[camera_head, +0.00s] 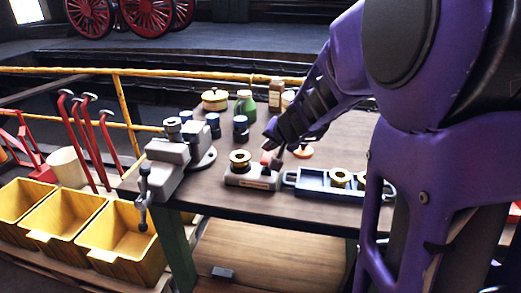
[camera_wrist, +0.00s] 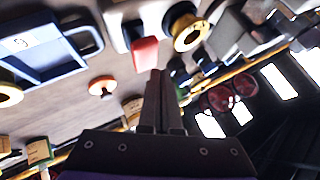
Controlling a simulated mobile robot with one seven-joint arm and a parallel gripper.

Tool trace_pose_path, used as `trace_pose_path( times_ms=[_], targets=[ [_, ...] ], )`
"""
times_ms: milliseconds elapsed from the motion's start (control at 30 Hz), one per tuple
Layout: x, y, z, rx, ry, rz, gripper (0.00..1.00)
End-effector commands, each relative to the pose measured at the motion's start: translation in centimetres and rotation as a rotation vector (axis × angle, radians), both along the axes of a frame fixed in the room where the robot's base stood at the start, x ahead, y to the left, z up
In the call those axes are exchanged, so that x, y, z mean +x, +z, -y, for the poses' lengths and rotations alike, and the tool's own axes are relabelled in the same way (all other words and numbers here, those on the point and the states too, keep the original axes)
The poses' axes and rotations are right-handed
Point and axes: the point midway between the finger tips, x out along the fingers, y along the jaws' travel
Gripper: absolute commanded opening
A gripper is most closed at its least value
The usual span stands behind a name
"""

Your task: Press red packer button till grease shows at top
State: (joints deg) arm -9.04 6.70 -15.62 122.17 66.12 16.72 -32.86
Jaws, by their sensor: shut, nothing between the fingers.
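The packer (camera_head: 250,181) is a grey block on the workbench, with a brass ring (camera_head: 240,158) on its left end. Its red button (camera_head: 266,157) is at the right end, partly behind my fingers. In the wrist view the red button (camera_wrist: 145,52) lies just beyond my fingertips, and the brass ring (camera_wrist: 187,32) is beside it. My gripper (camera_wrist: 157,73) is shut and empty, its fingers close to the button; I cannot tell whether they touch it. It also shows in the head view (camera_head: 277,158). The ring's top is dark in the middle; I cannot make out any grease.
A blue tray (camera_head: 310,190) with brass rings lies right of the packer. A grey vise (camera_head: 175,160) stands on the left. Dark blue cans, a green bottle (camera_head: 246,105) and a cream pot (camera_head: 214,101) stand behind. An orange knob-like object (camera_head: 302,152) is right of my gripper.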

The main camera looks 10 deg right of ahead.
Motion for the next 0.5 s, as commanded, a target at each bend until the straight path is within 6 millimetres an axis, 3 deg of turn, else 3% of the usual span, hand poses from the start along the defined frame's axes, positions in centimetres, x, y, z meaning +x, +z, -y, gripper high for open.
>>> trace_pose_path(
  times_ms=[500],
  targets=[
    [0.00,-0.46,0.01,0.001,-0.001,0.000,0.00]
  ],
)
